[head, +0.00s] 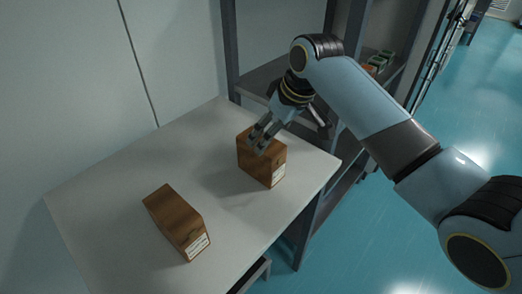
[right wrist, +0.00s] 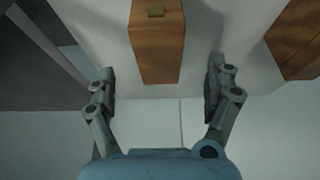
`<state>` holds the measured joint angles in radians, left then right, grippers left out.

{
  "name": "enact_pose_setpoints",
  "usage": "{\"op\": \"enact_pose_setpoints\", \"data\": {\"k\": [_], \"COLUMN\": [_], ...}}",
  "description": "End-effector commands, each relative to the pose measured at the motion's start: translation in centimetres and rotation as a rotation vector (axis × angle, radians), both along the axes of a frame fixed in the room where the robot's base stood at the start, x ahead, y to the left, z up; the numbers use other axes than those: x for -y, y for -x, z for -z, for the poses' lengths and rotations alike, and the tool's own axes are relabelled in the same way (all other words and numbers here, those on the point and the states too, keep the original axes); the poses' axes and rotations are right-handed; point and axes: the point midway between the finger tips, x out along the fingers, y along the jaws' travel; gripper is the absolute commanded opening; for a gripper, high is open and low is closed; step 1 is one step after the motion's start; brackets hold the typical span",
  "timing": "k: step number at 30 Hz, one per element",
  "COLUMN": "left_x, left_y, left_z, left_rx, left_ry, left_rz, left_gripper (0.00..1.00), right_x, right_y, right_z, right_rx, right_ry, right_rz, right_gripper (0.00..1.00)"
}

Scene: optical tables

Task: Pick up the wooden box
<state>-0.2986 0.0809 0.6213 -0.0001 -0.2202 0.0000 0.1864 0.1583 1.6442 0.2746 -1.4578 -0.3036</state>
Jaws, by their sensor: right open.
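Two brown wooden boxes with white labels stand on the white table. The farther wooden box (head: 265,165) is near the table's back right side. The nearer wooden box (head: 177,221) is toward the front left. My right gripper (head: 259,142) is open at the top of the farther box and hides part of it. In the right wrist view, one box (right wrist: 157,48) lies ahead, between the lines of the two spread fingers, with nothing gripped. Another box (right wrist: 296,42) shows at the right edge. I cannot tell whether the fingers touch the box. My left gripper is not in view.
The white table (head: 112,180) has bare surface between and around the boxes. A pale wall (head: 70,80) runs along its left side. A grey metal shelf (head: 262,78) with small items (head: 376,64) stands behind it. Open teal floor (head: 470,110) lies to the right.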

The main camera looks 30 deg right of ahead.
Motion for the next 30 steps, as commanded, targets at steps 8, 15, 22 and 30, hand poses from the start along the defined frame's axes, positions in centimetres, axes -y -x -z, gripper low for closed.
{"op": "enact_pose_setpoints", "data": {"k": [8, 15, 22, 30], "left_x": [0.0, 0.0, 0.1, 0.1], "left_y": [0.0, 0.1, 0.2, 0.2], "left_z": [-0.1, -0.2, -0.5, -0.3], "left_rx": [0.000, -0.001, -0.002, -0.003], "left_ry": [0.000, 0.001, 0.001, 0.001], "left_rz": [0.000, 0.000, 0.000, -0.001], "left_gripper": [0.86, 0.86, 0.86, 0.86], "right_x": [-0.6, -0.8, -1.3, -1.5], "right_y": [-2.3, -3.1, -4.4, -5.0], "right_z": [2.8, 4.7, 7.5, 9.1], "right_rx": [0.001, 0.002, 0.002, 0.004], "right_ry": [-0.008, -0.006, -0.006, -0.005], "right_rz": [-0.012, -0.012, -0.011, -0.012], "right_gripper": [0.87, 0.87, 0.87, 0.87]}}
